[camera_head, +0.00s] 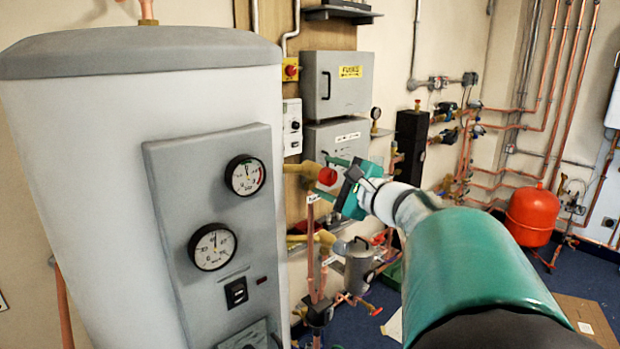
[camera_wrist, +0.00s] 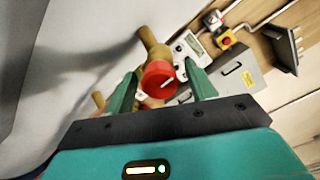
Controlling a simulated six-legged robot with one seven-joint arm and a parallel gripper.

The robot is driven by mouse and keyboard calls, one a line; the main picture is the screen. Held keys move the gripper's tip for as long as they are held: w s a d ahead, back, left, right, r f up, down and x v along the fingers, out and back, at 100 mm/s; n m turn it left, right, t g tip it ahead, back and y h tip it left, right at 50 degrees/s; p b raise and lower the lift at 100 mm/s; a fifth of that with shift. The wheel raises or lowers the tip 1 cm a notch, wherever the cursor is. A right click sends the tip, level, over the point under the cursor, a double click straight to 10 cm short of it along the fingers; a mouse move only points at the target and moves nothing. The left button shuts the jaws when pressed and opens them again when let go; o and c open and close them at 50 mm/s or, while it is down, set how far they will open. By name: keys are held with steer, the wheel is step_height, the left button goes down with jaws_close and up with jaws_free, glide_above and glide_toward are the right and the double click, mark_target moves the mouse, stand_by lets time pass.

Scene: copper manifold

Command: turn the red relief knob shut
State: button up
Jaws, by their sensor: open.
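The red relief knob (camera_head: 327,176) is a round red cap on a brass pipe fitting (camera_head: 300,169) beside the tank panel. In the wrist view the knob (camera_wrist: 158,76) faces the camera, with a pale mark on its face. My gripper (camera_head: 340,180) is at the knob in the head view. In the wrist view its two green fingers (camera_wrist: 162,85) are open, one on each side of the knob. A gap shows between the knob and the right finger; whether either finger touches it I cannot tell.
A white tank (camera_head: 90,180) with a grey gauge panel (camera_head: 185,200) stands at the left. Grey boxes (camera_head: 337,85) hang on the wall behind. Copper pipes and a metal canister (camera_head: 358,268) sit below my gripper. A red vessel (camera_head: 531,216) stands at the right.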

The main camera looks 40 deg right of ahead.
steer(key=s, duration=1.3)
steer(key=shift+s+d, duration=0.2)
steer(key=shift+s, duration=0.2)
steer(key=w+a+f+n+g+y, duration=0.2)
steer(key=a+f+n+g+y, duration=0.3)
steer(key=a, duration=0.6)
steer(key=w+a+f+n+g, duration=0.2)
steer(key=a+f+n+g, duration=0.3)
steer(key=a, duration=0.6)
steer(key=s+a+f+n+g+h, duration=0.2)
steer(key=s+a+f+n+h, duration=0.3)
steer(key=a+f+n, duration=0.4)
steer(key=n, duration=0.4)
steer(key=shift+s+a+n+h, duration=0.25)
steer(key=shift+a+n+h, duration=0.05)
steer(key=shift+a+n, duration=0.1)
